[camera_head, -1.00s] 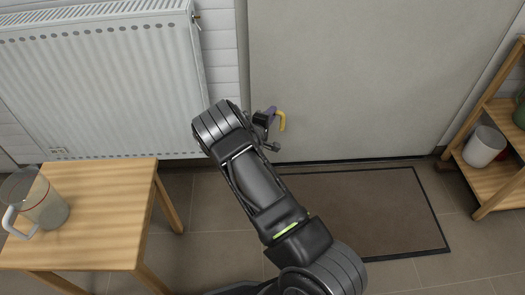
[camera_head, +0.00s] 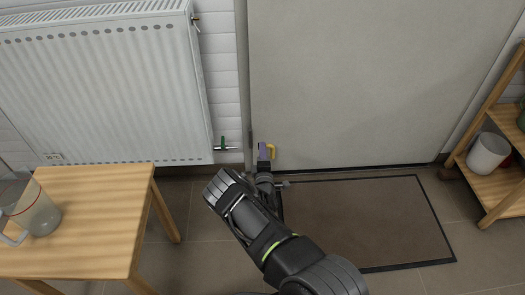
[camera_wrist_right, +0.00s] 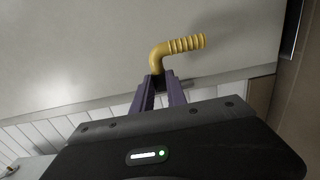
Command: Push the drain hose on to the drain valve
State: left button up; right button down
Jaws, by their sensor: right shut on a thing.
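The drain hose (camera_head: 271,152) is a short yellow bent piece with a ribbed end. My right gripper (camera_head: 265,151) is shut on it, in front of the lower left of the door. In the right wrist view the hose (camera_wrist_right: 178,48) rises from between the purple fingertips (camera_wrist_right: 160,82) and bends right, ribbed end to the right. The drain valve (camera_head: 223,145), with a small green handle, sits at the radiator's lower right corner. The hose is to the right of the valve and apart from it. My left gripper is not in view.
The white radiator (camera_head: 100,90) hangs on the wall at left. A wooden table (camera_head: 95,205) with a clear jug (camera_head: 35,212) stands in front of it. A door (camera_head: 350,80) and a floor mat (camera_head: 350,220) are at right. A wooden shelf (camera_head: 505,175) holds a white pot (camera_head: 487,152).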

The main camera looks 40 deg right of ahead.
aim_at(236, 148)
jog(key=w+a, duration=0.4)
jog(key=a, duration=0.1)
jog(key=shift+a+b, duration=0.25)
jog(key=shift+b, duration=0.1)
dwell(0.3)
dwell(1.6)
jog(key=shift+w+a, duration=1.1)
jog(key=shift+a, duration=0.3)
dwell(0.7)
jog(key=c, duration=1.3)
grip_release()
jog(key=shift+o, duration=0.2)
